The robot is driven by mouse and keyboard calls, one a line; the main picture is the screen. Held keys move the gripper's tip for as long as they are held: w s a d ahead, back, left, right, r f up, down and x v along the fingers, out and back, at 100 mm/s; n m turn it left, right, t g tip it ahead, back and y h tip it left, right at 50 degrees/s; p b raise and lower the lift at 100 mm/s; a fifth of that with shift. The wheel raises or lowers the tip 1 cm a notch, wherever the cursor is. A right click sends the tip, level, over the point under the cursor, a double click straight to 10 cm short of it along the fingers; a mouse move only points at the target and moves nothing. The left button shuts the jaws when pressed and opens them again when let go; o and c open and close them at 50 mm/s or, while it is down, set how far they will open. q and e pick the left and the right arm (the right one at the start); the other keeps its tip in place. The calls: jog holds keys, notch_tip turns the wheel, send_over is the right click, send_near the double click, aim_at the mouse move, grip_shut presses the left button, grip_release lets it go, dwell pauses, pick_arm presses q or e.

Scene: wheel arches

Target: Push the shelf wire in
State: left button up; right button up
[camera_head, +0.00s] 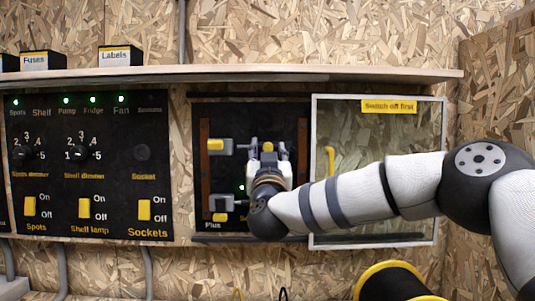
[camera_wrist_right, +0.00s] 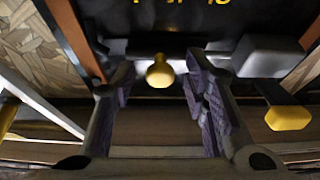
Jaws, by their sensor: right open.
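My right gripper (camera_head: 268,152) is in front of the small black fuse panel (camera_head: 231,115). Its two fingers are open, one on each side of a yellow-tipped piece (camera_head: 268,147). In the right wrist view the yellow tip (camera_wrist_right: 160,72) sits between the fingers (camera_wrist_right: 160,85), with a gap visible on both sides. A grey block with a yellow lever (camera_head: 215,144) is to the left; its yellow end also shows in the wrist view (camera_wrist_right: 287,117). Another yellow lever (camera_head: 219,217) sits below, near "Plus". No label or wire end clearly marks the shelf wire. My left gripper is not in view.
A clear cover labelled "Switch off first" (camera_head: 389,106) stands open to the right, with a yellow handle (camera_head: 330,160); my right arm passes in front of it. A switch panel (camera_head: 110,190) is on the left. A wooden shelf (camera_head: 350,73) runs above.

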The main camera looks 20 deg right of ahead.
jog(key=shift+c, duration=0.3)
grip_shut()
jog(key=a, duration=0.3)
jog(key=shift+w+a, duration=0.1)
jog(key=shift+w, duration=0.25)
jog(key=shift+o, duration=0.3)
grip_release()
jog(key=shift+w+a, duration=0.1)
jog(key=shift+a, duration=0.05)
jog(key=v, duration=1.2)
